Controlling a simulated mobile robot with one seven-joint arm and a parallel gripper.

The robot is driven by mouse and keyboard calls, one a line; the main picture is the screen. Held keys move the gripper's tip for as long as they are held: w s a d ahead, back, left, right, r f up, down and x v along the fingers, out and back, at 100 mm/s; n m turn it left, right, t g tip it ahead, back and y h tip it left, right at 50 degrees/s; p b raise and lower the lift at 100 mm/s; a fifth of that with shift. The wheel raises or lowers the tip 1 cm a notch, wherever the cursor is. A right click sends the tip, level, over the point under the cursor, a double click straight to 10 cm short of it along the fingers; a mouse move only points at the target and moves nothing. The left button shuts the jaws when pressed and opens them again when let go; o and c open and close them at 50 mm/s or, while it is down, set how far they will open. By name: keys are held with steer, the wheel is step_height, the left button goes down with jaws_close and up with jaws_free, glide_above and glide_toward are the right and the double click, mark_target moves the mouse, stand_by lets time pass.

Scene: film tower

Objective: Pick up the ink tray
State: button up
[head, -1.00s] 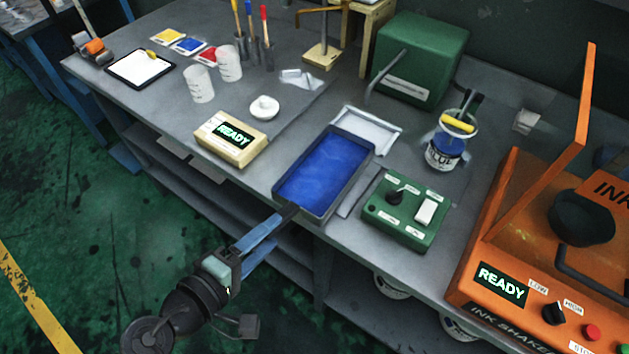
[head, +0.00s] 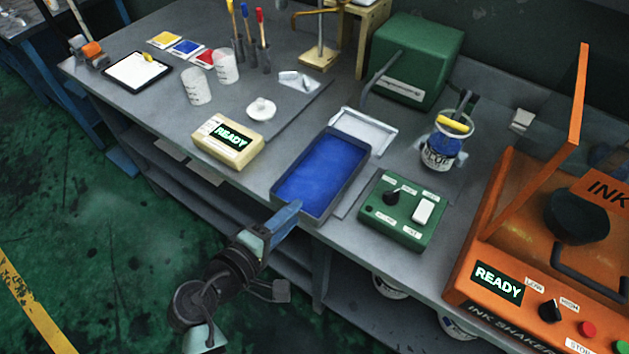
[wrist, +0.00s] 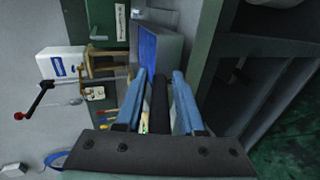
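The ink tray (head: 346,190) is a dark shallow tray filled with blue ink. It sits on the grey workbench at its front edge. It also shows in the wrist view (wrist: 172,50), beyond the fingers. A dark bar, which looks like the tray's handle (wrist: 160,104), runs between my blue fingers in the wrist view. My gripper (wrist: 160,78) is open around this bar, with a gap on each side. In the head view my gripper (head: 294,208) reaches the tray's near left corner and hides the handle.
A cream box reading READY (head: 228,142) stands left of the tray. The orange ink shaker (head: 535,235) fills the far right. Open floor lies in front.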

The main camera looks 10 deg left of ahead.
jaws_close()
stand_by(1.1)
